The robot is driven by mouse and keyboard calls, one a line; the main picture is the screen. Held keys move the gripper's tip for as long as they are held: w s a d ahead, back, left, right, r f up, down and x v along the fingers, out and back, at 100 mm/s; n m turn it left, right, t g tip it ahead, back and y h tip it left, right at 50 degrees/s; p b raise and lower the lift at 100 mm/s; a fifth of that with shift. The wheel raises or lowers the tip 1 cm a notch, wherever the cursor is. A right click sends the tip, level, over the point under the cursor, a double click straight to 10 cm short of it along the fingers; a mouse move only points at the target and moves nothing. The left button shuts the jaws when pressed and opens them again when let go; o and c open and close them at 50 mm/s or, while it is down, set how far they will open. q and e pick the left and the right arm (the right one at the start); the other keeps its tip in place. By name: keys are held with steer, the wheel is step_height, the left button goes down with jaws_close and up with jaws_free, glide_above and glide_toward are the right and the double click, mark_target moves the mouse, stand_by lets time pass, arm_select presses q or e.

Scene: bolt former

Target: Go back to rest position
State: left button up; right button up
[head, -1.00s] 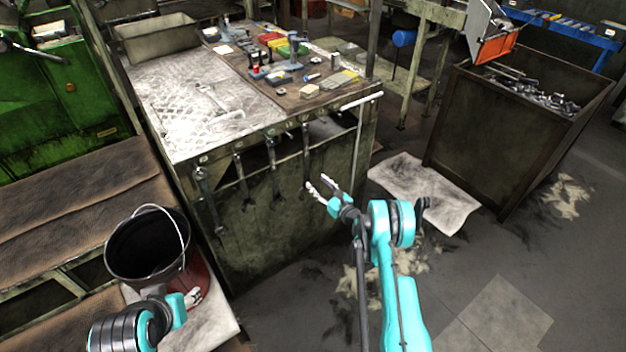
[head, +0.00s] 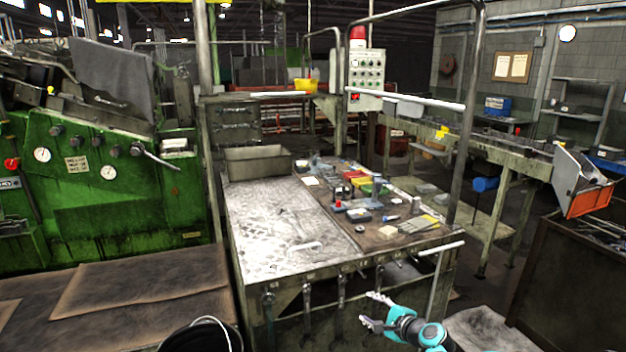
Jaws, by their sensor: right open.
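My right gripper (head: 376,311) is at the bottom of the head view, right of centre, in front of the workbench's front side. Its two pale fingers are spread apart with nothing between them. The teal wrist and part of the arm show behind it, cut off by the lower edge. My left gripper is not in the head view.
The workbench (head: 285,222) has wrenches (head: 338,300) hanging on its front and tools on top. A black bucket (head: 203,338) is at the bottom left. A metal bin (head: 560,275) stands at the right. The green machine (head: 120,200) fills the left.

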steer(key=s+a+r+n+g+h, duration=0.1)
steer(key=s+a+r+n+g, duration=0.15)
steer(key=s+n, duration=0.4)
steer(key=s+a+r+n+g+h, duration=0.1)
steer(key=s+r+n, duration=0.25)
steer(key=s, duration=0.65)
steer(key=s+d+f+n+h, duration=0.1)
steer(key=s+n, duration=0.3)
steer(key=s, duration=0.6)
steer(key=s+d+f+n+g+h, duration=0.1)
steer(key=s+d+n+h, duration=0.2)
steer(key=s, duration=0.7)
steer(key=shift+s+n, duration=0.25)
steer(key=shift+n, duration=0.65)
